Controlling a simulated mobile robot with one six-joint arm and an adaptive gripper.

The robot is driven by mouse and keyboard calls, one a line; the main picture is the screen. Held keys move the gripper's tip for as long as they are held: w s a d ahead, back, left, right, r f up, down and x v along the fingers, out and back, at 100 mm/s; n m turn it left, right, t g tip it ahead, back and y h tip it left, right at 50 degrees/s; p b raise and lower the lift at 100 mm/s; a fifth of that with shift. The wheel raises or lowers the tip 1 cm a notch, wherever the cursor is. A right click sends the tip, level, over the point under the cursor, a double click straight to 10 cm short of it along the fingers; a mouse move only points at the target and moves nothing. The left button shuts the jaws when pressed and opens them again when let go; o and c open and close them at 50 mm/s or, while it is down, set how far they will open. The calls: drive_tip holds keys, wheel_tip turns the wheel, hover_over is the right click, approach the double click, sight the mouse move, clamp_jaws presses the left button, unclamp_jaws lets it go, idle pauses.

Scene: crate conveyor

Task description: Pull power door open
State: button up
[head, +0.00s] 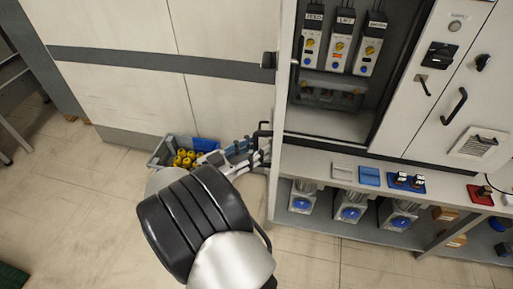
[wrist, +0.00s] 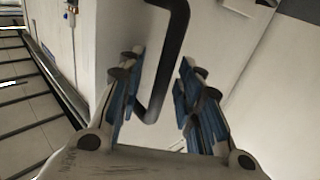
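A black bar handle (wrist: 165,70) on a pale door panel (wrist: 215,70) shows in the wrist view. My gripper (wrist: 160,85) has its blue-padded fingers apart, one on each side of the handle's lower part. Gaps show beside the bar, so the fingers do not look closed on it. In the head view my gripper (head: 245,150) is by the left edge of the cabinet, at a black handle (head: 262,133). The cabinet compartment (head: 335,122) stands open to the head view, with several labelled modules inside. A pale panel (head: 289,70) shows nearly edge-on at its left. My arm hides part of this area.
A grey crate (head: 160,154) with yellow and blue items sits on the floor left of my gripper. A large pale wall panel (head: 100,30) stands behind.

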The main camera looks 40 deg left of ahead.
drive_tip(key=v, duration=1.1)
drive_tip(key=shift+s, duration=0.2)
